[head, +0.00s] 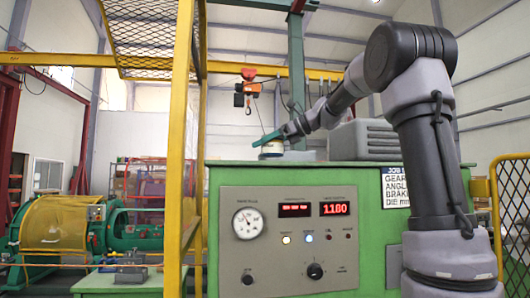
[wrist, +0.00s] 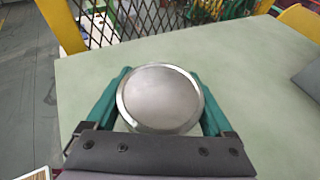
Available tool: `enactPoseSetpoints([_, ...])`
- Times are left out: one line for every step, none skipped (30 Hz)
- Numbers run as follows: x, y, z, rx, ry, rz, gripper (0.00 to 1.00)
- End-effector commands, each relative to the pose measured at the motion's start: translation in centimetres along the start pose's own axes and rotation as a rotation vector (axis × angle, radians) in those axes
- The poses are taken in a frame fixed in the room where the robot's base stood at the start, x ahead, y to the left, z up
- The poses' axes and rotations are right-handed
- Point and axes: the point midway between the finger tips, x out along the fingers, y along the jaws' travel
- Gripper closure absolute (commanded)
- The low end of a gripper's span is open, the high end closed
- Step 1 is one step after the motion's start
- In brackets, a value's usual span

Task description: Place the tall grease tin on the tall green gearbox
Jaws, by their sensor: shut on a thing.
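A round tin (wrist: 160,97) with a flat silvery lid sits between the teal fingers of my gripper (wrist: 162,100) in the wrist view. The fingers are shut on its sides, and its lower body is mostly hidden. In the head view the pale tin (head: 271,149) shows at my gripper (head: 268,138), just above or on the top of a green control cabinet (head: 225,178); I cannot tell if it touches. A green machine with a rounded yellow mesh guard (head: 58,222) stands at the far left. I cannot make out for certain which green part is the tall gearbox.
A grey ribbed box (head: 364,138) stands on the cabinet top to the right of the tin. A yellow post (head: 180,150) and mesh guard rise at the cabinet's left. The pale green surface (wrist: 245,65) around the tin is mostly clear. An orange hoist (head: 248,90) hangs behind.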

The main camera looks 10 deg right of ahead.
Motion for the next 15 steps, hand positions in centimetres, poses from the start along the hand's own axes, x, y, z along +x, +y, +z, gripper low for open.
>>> enactPoseSetpoints([0.3, 0.0, -0.7, 0.002, -0.001, 0.0, 0.89])
enactPoseSetpoints([0.4, 0.0, -1.1, 0.002, 0.0, 0.0, 0.89])
enactPoseSetpoints([0.6, 0.0, -1.4, 0.001, 0.0, 0.0, 0.89])
enactPoseSetpoints([0.7, 0.0, -1.6, 0.001, -0.001, 0.0, 0.89])
enactPoseSetpoints([0.7, 0.0, -1.8, 0.0, -0.001, 0.0, 0.89])
enactPoseSetpoints([0.8, 0.0, -1.8, 0.0, -0.001, 0.0, 0.89])
enactPoseSetpoints([0.8, 0.0, -1.8, -0.001, -0.001, 0.0, 0.89])
enactPoseSetpoints([0.8, 0.0, -1.8, -0.001, -0.001, 0.0, 0.89])
enactPoseSetpoints([0.8, 0.0, -1.8, -0.001, -0.001, -0.001, 0.89])
enactPoseSetpoints([0.8, 0.0, -1.8, -0.001, -0.001, 0.0, 0.89])
enactPoseSetpoints([0.8, 0.0, -1.8, -0.001, -0.001, 0.0, 0.89])
enactPoseSetpoints([0.8, 0.0, -1.8, -0.001, -0.001, 0.0, 0.89])
enactPoseSetpoints([0.8, 0.0, -1.8, -0.001, -0.001, 0.0, 0.89])
enactPoseSetpoints([0.8, 0.0, -1.9, -0.001, -0.001, 0.0, 0.89])
enactPoseSetpoints([0.8, 0.0, -2.0, 0.0, -0.001, 0.0, 0.89])
